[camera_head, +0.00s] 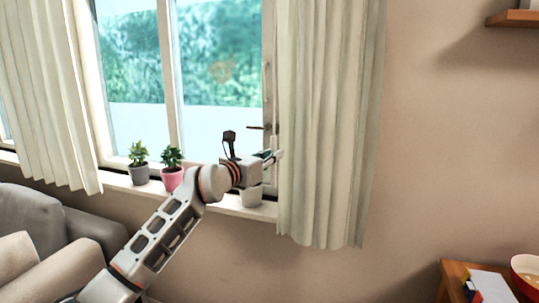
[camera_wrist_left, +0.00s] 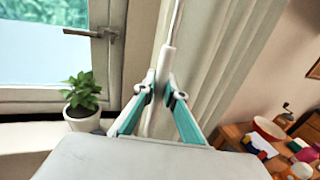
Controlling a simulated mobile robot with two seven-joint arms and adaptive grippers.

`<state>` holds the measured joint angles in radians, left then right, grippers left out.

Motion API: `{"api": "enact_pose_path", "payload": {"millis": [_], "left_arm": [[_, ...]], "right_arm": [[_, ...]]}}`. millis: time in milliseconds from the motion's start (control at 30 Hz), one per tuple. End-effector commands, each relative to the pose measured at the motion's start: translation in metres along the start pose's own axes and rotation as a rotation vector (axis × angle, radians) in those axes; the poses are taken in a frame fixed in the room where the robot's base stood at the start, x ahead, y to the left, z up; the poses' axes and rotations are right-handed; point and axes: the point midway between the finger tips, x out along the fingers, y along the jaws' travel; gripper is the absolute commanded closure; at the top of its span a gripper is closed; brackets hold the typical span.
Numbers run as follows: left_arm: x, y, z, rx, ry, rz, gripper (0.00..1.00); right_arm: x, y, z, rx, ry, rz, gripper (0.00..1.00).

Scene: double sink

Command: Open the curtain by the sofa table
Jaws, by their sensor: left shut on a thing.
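A cream curtain (camera_head: 332,130) hangs at the right side of the window, gathered in folds. It also fills the middle of the left wrist view (camera_wrist_left: 222,62). A second cream curtain (camera_head: 45,105) hangs at the window's left side. My left gripper (camera_head: 275,156) is at the inner edge of the right curtain, in front of the window frame. In the left wrist view its fingers (camera_wrist_left: 163,92) are closed around the lower end of a thin white curtain wand (camera_wrist_left: 167,58). My right gripper is not in view.
Potted plants (camera_head: 138,165) stand on the window sill (camera_head: 118,182), one right by my left gripper. A grey sofa (camera_head: 35,215) is at the lower left. A wooden table (camera_head: 453,278) with a red bowl (camera_head: 528,266) is at the lower right, below a wall shelf (camera_head: 512,18).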

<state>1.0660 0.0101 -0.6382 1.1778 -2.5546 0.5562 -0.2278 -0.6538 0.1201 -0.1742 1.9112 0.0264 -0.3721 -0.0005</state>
Motion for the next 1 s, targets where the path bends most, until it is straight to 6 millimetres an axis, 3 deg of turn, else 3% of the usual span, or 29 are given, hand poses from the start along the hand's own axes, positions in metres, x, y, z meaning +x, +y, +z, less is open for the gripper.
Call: {"api": "enact_pose_path", "payload": {"millis": [233, 300, 333, 767, 1000], "left_arm": [[0.0, 0.0, 0.0, 0.0, 0.0, 0.0, 1.0], [0.0, 0.0, 0.0, 0.0, 0.0, 0.0, 0.74], [0.0, 0.0, 0.0, 0.0, 0.0, 0.0, 0.72], [-0.004, 0.001, 0.0, 0.0, -0.001, 0.0, 0.72], [-0.032, 0.001, -0.001, 0.001, -0.001, 0.001, 0.72]], "right_arm": [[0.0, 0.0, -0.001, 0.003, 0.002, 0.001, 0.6], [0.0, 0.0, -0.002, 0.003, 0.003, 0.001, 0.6], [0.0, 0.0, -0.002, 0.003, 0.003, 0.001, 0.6], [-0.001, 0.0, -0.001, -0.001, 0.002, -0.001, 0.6], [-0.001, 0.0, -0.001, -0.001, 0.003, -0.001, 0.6]]}}
